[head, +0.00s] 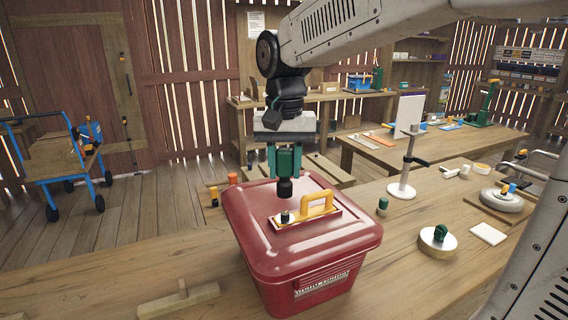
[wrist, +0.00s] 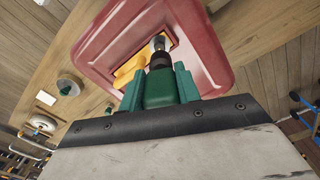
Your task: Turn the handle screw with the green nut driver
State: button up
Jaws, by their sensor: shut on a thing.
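The red lidded bin (head: 300,245) stands on the wooden bench and also shows in the wrist view (wrist: 205,35). A yellow handle (head: 318,203) sits on a plate on its lid. The handle screw (head: 285,217), with a pale top and dark base, stands at the plate's left end; it shows in the wrist view (wrist: 158,43). My gripper (head: 284,165) is shut on the green nut driver (head: 285,187), which points down with its dark socket. The socket is a little above the screw, apart from it in the head view. In the wrist view the driver (wrist: 160,88) lines up close to the screw.
A small green-topped piece (head: 382,206) and a round disc with a green knob (head: 438,240) stand right of the bin. A white stand (head: 403,165) rises behind them. A wooden block (head: 178,300) lies at the front left. The bench left of the bin is mostly clear.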

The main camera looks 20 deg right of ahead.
aim_at(285, 178)
jog(key=shift+s, duration=0.2)
jog(key=shift+f, duration=1.9)
jog(key=shift+f, duration=0.9)
jog(key=m, duration=0.4)
jog(key=shift+a, duration=0.15)
jog(key=shift+m, duration=1)
jog(key=shift+w, duration=0.1)
